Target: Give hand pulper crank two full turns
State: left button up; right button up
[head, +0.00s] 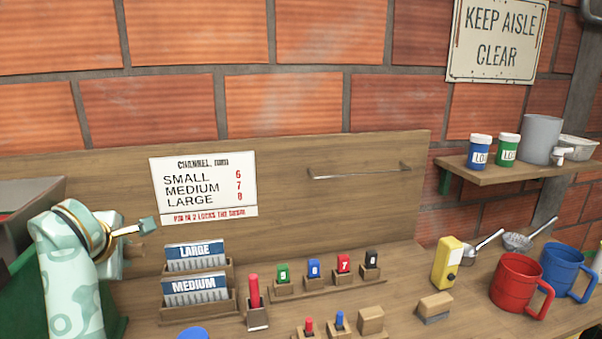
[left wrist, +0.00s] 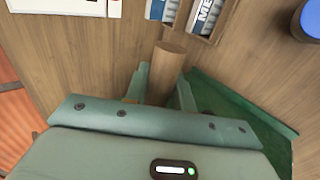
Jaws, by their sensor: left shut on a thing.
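The hand pulper (head: 15,300) is at the far left edge, a green body with a grey hopper (head: 28,200) above, mostly hidden behind my left arm. My left gripper (head: 146,226) is beside it, in front of the wooden back panel. In the left wrist view my left gripper (left wrist: 163,84) is shut on the crank's round wooden handle (left wrist: 168,62), which stands between the two fingers. The rest of the crank is hidden, so its angle cannot be told. My right gripper is not in view.
Card holders marked LARGE (head: 196,255) and MEDIUM (head: 197,290) stand right of my left gripper. A rack of numbered pegs (head: 330,284), a yellow box (head: 447,263) and a red mug (head: 518,283) are farther right. A channel chart (head: 203,188) hangs on the panel.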

pick_arm(q)
jog(key=s+p, duration=0.2)
jog(key=s+d+r+p, duration=0.1)
jog(key=shift+s+r+p, duration=0.1)
jog(key=shift+s+p, duration=0.15)
jog(key=shift+p, duration=0.1)
jog(key=s+p, duration=0.1)
jog(key=s, duration=0.1)
jog(key=s+p, duration=0.1)
jog(key=shift+s+d, duration=0.35)
jog(key=shift+d, duration=0.05)
